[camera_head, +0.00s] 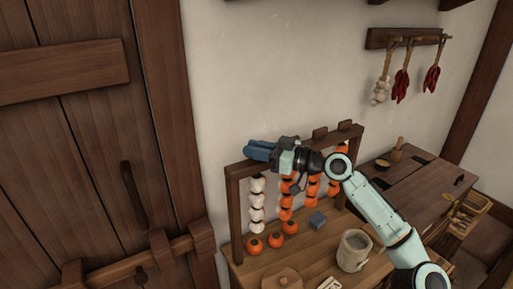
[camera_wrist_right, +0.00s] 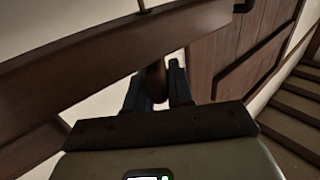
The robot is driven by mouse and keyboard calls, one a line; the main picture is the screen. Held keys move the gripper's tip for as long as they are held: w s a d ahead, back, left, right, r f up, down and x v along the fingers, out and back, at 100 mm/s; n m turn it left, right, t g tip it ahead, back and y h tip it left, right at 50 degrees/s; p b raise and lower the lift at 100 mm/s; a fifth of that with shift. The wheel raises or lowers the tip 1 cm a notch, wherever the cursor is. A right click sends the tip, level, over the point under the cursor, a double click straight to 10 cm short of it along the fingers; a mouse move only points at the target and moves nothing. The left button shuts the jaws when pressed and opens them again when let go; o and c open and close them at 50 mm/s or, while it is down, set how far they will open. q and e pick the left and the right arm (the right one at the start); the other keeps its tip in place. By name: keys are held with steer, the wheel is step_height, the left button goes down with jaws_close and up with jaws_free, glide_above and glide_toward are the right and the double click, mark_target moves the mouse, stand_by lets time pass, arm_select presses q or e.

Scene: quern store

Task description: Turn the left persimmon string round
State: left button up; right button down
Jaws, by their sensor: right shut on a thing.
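A wooden rack (camera_head: 234,225) stands on the bench, with several hanging strings. The left persimmon string (camera_head: 256,200) has pale, whitish fruits; the strings beside it (camera_head: 286,200) are orange. My right gripper (camera_head: 262,151) is at the top bar above the left string. Its blue fingers hide that part of the bar. In the right wrist view its fingers (camera_wrist_right: 157,85) are shut on a small brown wooden piece (camera_wrist_right: 155,80), which looks like the peg above the left string. Similar wooden pegs (camera_head: 320,133) stand farther right on the bar. My left gripper is not in view.
Loose persimmons (camera_head: 276,240), a blue-grey block (camera_head: 317,221) and a pale pot (camera_head: 354,250) are on the bench (camera_head: 305,258). A plank door (camera_head: 90,150) is at the left. Garlic and red peppers (camera_head: 401,86) hang on the wall. Stairs (camera_wrist_right: 295,110) show in the wrist view.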

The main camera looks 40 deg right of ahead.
steer(key=shift+n+g+y, duration=0.5)
steer(key=shift+n+y, duration=0.1)
steer(key=shift+y, duration=0.2)
steer(key=c, duration=1.1)
jaws_free()
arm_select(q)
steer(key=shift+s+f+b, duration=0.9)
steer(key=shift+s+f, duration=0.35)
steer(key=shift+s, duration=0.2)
arm_select(e)
steer(key=shift+v, duration=6.8)
steer(key=shift+o, duration=0.4)
steer(key=shift+w, duration=0.15)
